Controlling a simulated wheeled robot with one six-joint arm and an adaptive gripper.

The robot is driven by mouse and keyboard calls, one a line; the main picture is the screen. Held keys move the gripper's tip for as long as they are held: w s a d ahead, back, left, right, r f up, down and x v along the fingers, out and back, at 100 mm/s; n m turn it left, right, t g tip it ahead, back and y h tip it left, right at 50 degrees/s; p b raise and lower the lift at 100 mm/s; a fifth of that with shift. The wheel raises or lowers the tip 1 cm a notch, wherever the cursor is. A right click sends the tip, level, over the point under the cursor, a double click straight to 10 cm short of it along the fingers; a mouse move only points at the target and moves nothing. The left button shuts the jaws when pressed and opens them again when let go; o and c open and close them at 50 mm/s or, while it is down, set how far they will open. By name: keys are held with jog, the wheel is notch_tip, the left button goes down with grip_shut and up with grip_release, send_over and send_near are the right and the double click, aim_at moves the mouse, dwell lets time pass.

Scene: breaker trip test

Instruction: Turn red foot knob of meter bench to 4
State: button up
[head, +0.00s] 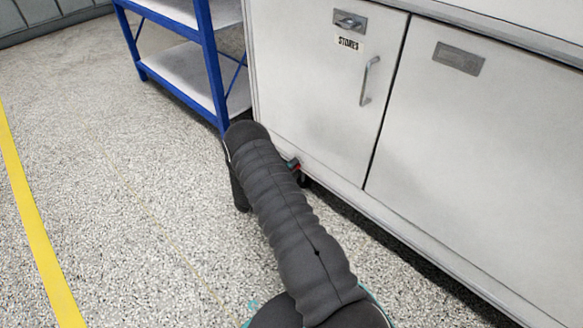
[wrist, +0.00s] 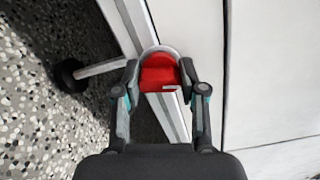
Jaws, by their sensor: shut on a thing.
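The red foot knob (wrist: 159,75) sits low at the bench's bottom edge in the wrist view, with a pale rim around its far side. A small white mark shows on its near edge. My gripper (wrist: 160,80) is shut on the red knob, one finger on each side. In the head view only a small red bit (head: 294,163) shows beside my arm, which hides the rest of the knob and my gripper. The meter bench (head: 480,140) is a white cabinet with doors. No number on the knob can be read.
A blue shelf rack (head: 212,70) stands behind, left of the bench. A door marked STORES (head: 335,95) has a bar handle (head: 369,81). A dark round foot (wrist: 72,75) shows at left in the wrist view. The speckled floor (head: 110,200) is clear to the left.

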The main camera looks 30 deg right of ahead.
jog(key=shift+n, duration=0.9)
jog(key=o, duration=1.1)
jog(key=shift+o, duration=0.2)
jog(key=v, duration=1.2)
